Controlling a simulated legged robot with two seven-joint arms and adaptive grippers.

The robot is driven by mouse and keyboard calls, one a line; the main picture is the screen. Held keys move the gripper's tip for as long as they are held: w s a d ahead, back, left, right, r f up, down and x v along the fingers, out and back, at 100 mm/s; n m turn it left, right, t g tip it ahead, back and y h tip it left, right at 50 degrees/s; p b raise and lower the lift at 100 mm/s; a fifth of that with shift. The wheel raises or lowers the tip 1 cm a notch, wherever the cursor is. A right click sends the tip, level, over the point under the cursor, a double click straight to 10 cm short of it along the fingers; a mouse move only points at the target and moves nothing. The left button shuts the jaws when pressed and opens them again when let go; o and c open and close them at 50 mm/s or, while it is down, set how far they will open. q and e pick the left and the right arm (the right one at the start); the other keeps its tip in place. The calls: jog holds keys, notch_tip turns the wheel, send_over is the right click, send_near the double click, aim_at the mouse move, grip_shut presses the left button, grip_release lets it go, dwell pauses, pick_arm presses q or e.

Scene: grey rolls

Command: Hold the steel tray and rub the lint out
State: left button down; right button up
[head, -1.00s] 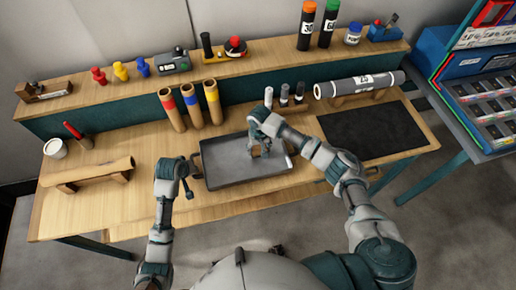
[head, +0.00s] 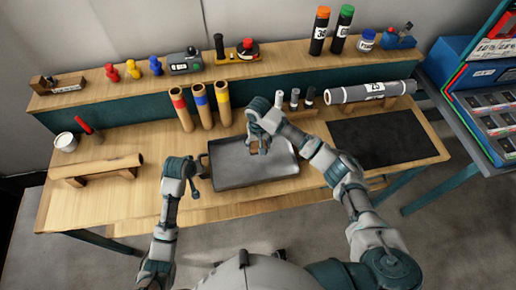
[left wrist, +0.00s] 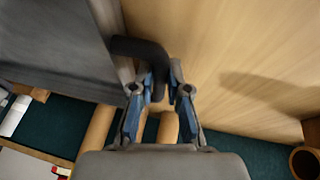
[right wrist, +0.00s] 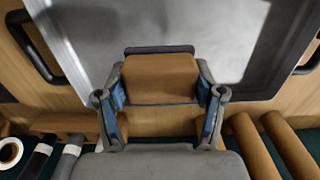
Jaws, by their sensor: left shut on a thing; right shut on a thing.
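The grey steel tray (head: 240,177) lies on the wooden bench in front of me. It also shows in the left wrist view (left wrist: 55,50) and the right wrist view (right wrist: 190,25). My left gripper (head: 197,178) is shut on the tray's dark handle (left wrist: 140,47) at its left end. My right gripper (head: 261,149) is shut on a brown block with a dark edge (right wrist: 160,78). The block is over the tray's back part; whether it touches the floor is unclear. I see pale sheen on the tray but cannot make out lint.
Three brown tubes with coloured bands (head: 203,108) stand behind the tray.

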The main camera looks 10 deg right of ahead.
jog(key=shift+r, duration=1)
pick_arm(q)
jog(key=c, duration=1.1)
grip_release()
jog(key=shift+o, duration=0.2)
jog(key=v, duration=1.1)
jog(key=shift+r, duration=0.35)
jog(key=shift+s+a, duration=0.1)
jog(key=shift+s, duration=0.05)
